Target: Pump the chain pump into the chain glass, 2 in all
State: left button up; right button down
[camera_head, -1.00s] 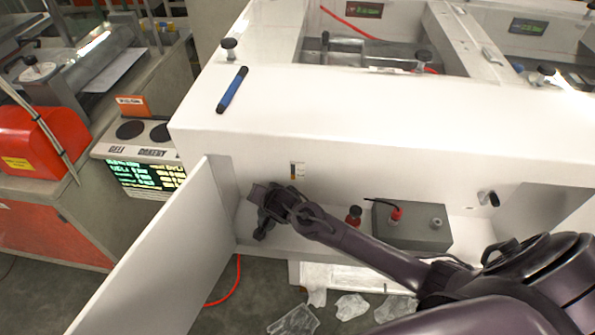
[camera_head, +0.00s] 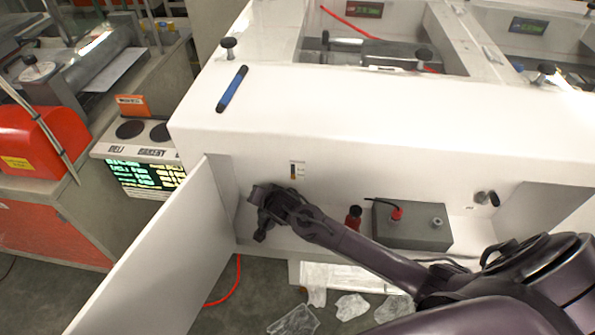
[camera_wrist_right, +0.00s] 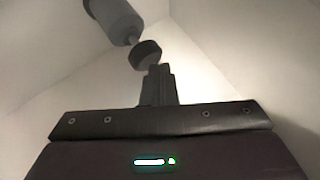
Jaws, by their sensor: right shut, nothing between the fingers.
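My right gripper (camera_head: 260,208) reaches into the left end of the white recess under the counter. Its fingers are shut and empty in the right wrist view (camera_wrist_right: 157,82). Just beyond the fingertips is a dark round cap (camera_wrist_right: 146,54) on a narrow neck of a grey cylinder (camera_wrist_right: 115,18), which looks like the pump. I cannot tell whether the fingertips touch the cap. In the head view my arm and gripper hide this cylinder. I cannot make out a glass. My left gripper is not in view.
A red bottle with a black cap (camera_head: 353,219) and a grey box with a red knob (camera_head: 422,230) stand right of my gripper, behind my forearm. An open white door panel (camera_head: 150,255) is on the left. A blue marker (camera_head: 232,89) lies on the counter top (camera_head: 330,100).

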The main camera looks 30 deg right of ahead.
jog(key=shift+s+f+b, duration=0.1)
jog(key=shift+f+b, duration=0.25)
jog(key=shift+f, duration=0.3)
dwell(0.5)
jog(key=shift+r, duration=0.1)
jog(key=shift+r+p, duration=0.85)
jog(key=shift+p, duration=0.2)
jog(key=shift+r, duration=0.15)
notch_tip(320, 180, up, 6)
jog(key=p, duration=0.6)
